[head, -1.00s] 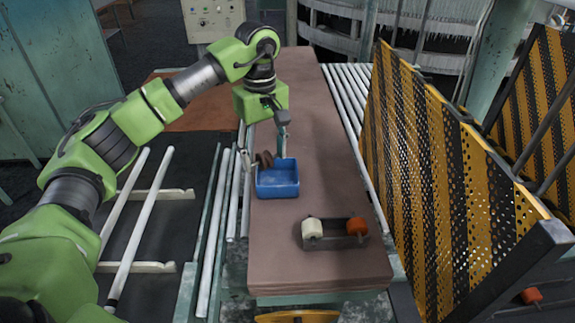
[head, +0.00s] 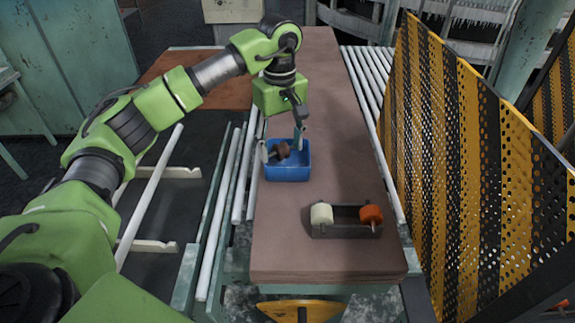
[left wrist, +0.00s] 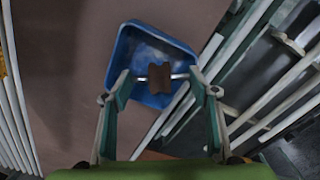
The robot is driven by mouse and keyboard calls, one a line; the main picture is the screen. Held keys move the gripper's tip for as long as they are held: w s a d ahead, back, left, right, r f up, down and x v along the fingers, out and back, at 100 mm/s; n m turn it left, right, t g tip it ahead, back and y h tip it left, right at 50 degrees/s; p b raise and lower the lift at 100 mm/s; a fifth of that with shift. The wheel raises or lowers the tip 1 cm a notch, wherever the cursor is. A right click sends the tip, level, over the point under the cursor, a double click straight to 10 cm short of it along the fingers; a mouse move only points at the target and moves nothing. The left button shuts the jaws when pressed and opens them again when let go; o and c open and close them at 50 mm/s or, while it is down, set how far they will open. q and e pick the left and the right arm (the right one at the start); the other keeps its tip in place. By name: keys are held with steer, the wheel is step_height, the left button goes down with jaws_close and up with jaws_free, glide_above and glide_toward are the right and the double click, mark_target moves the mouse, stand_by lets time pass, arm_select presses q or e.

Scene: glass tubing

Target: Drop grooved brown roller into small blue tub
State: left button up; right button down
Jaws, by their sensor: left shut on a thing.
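The grooved brown roller (head: 282,150) is between the fingers of my left gripper (head: 281,146), which is shut on the ends of its pale axle. In the left wrist view, the roller (left wrist: 159,79) hangs between the two fingertips (left wrist: 160,82), with the tub behind it. The small blue tub (head: 288,173) stands on the brown bench top, and the roller appears over its opening in the head view. The tub (left wrist: 140,36) also shows in the left wrist view. Any gap between roller and tub floor is hard to judge. My right gripper is not in view.
A dark holder (head: 345,229) with a white roller (head: 321,214) and an orange roller (head: 371,215) stands nearer on the bench (head: 320,262). Pale tubes lie at the left. A yellow-black perforated barrier (head: 450,150) stands at the right.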

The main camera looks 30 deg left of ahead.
arm_select(q)
steer(key=shift+r, duration=0.1)
steer(key=o, duration=0.7)
steer(key=shift+s, duration=0.1)
steer(key=o, duration=0.5)
steer(key=shift+r, duration=0.3)
step_height(320, 180, up, 11)
steer(key=shift+r, duration=0.2)
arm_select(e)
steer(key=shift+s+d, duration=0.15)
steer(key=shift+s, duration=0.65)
arm_select(q)
steer(key=shift+f, duration=0.1)
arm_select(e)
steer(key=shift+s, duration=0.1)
